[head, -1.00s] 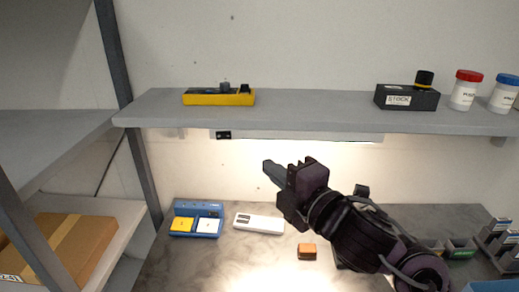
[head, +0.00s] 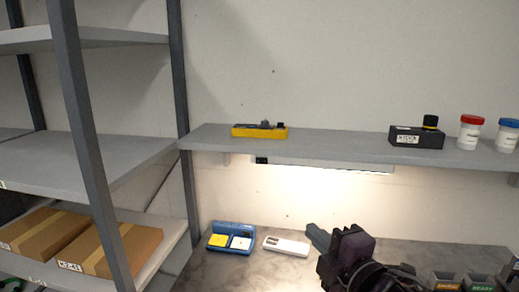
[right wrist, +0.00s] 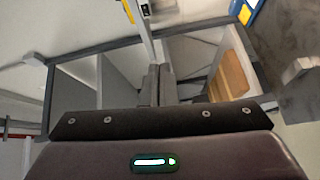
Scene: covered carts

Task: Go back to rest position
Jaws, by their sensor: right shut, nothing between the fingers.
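My right gripper (head: 318,236) shows in the lower right of the head view, above the grey worktop (head: 225,272). Its fingers are together and nothing is between them. In the right wrist view the fingers (right wrist: 160,84) also show closed and empty, with shelving beyond them. My left gripper is in neither view.
A blue tray with yellow and white pads (head: 231,237) and a white device (head: 287,246) lie on the worktop. The wall shelf (head: 330,148) holds a yellow block (head: 259,132), a black STOCK box (head: 417,138) and capped jars (head: 471,133). A rack post (head: 90,150) stands left, with cardboard boxes (head: 124,250).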

